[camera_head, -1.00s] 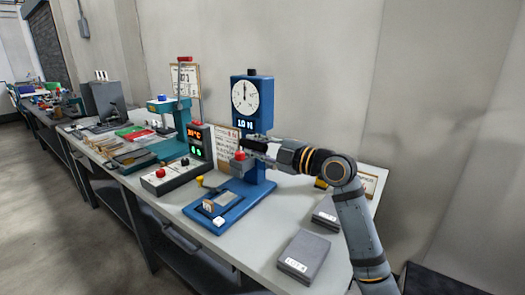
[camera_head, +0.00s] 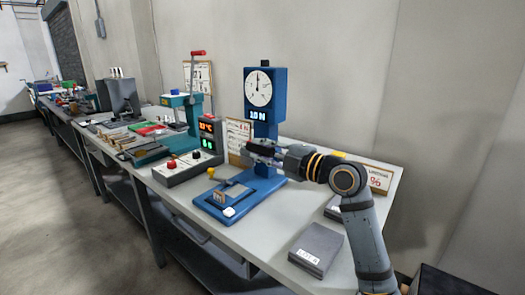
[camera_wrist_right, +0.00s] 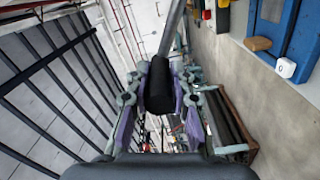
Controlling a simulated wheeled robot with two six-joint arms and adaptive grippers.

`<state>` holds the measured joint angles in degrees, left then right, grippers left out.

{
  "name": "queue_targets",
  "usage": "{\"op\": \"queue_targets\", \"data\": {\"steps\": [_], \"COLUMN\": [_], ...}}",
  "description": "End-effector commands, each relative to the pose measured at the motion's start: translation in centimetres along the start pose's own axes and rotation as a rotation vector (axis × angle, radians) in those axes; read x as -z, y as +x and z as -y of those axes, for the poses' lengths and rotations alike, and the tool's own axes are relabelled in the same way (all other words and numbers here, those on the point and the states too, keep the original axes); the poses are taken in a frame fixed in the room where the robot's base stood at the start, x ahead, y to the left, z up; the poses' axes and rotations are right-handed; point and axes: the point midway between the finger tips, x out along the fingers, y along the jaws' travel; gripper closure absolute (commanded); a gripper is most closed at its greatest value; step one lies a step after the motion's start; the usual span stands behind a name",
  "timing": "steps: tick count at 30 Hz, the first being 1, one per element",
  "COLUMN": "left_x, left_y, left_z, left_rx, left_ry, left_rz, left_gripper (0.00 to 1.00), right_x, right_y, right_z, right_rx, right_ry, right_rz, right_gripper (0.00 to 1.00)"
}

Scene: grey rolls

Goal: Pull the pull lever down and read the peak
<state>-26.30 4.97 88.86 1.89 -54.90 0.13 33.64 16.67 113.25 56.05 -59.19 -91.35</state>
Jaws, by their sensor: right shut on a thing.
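The blue tester (camera_head: 264,130) stands on the bench with a round white dial (camera_head: 258,87) at its top. The dial's needle points about straight up. The small display (camera_head: 258,115) seems to read 1.0 N, but it is hard to read. My right gripper (camera_head: 258,150) is in front of the tester's column, below the dial. In the right wrist view, its fingers (camera_wrist_right: 158,98) are shut on the black grip (camera_wrist_right: 158,80) of the pull lever, whose grey rod (camera_wrist_right: 172,30) runs upward. My left gripper is in neither view.
A control box (camera_head: 185,170) with a red button and a box with lit digits (camera_head: 207,135) stand left of the tester. A grey block (camera_head: 315,248) lies at the bench's front right. A sign (camera_head: 379,177) stands behind my right arm.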

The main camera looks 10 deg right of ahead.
Motion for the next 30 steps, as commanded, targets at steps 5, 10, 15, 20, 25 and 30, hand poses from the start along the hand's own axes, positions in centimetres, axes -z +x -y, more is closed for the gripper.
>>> {"op": "queue_targets", "data": {"steps": [5,10,15,20,25,30], "left_x": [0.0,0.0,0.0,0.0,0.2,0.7], "left_y": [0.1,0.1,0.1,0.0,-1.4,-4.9], "left_z": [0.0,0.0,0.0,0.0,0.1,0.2], "left_rx": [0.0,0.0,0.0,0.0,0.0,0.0], "left_ry": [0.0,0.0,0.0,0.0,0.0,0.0], "left_rz": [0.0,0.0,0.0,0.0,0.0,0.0], "left_gripper": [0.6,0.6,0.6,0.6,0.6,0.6], "right_x": [-0.2,-0.1,-0.1,-0.1,-0.1,-0.9], "right_y": [0.0,0.0,0.0,0.0,0.0,0.0], "right_z": [0.6,0.4,0.3,0.2,-1.4,-5.1], "right_rx": [0.015,0.01,0.008,0.007,0.005,0.007], "right_ry": [0.006,0.003,0.002,0.002,0.001,0.083], "right_rz": [0.001,0.001,0.001,0.001,0.001,0.004], "right_gripper": [0.62,0.55,0.55,0.55,0.55,0.55]}}
